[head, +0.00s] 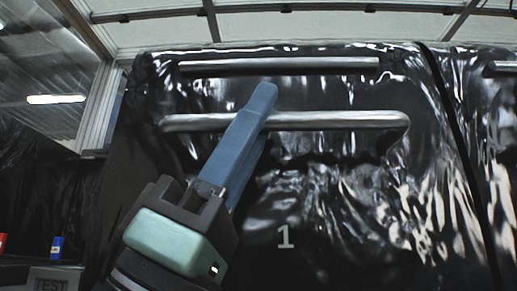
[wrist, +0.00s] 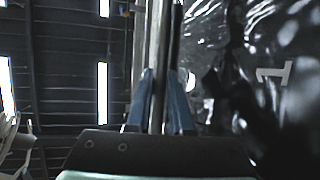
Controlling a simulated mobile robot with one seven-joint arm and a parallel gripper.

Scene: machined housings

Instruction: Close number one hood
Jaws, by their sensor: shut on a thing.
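The number one hood (head: 330,200) is a glossy black, wrinkled panel with a white "1" low on its front; its surface also shows at the right of the wrist view (wrist: 215,25). A long metal bar handle (head: 340,121) runs across its upper part. My gripper (head: 264,100), with blue fingers, reaches up to the bar and is shut on it left of its middle. In the wrist view the bar (wrist: 160,50) runs upright between the two blue fingers (wrist: 164,100). The contact behind the front finger is hidden in the head view.
A second metal bar (head: 280,65) runs along the hood's top edge, just above the handle. Another black hood (head: 495,130) stands at the right beyond a dark gap. A red can (head: 2,244) and a blue can (head: 57,247) stand at lower left near a "TEST" sign (head: 50,284).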

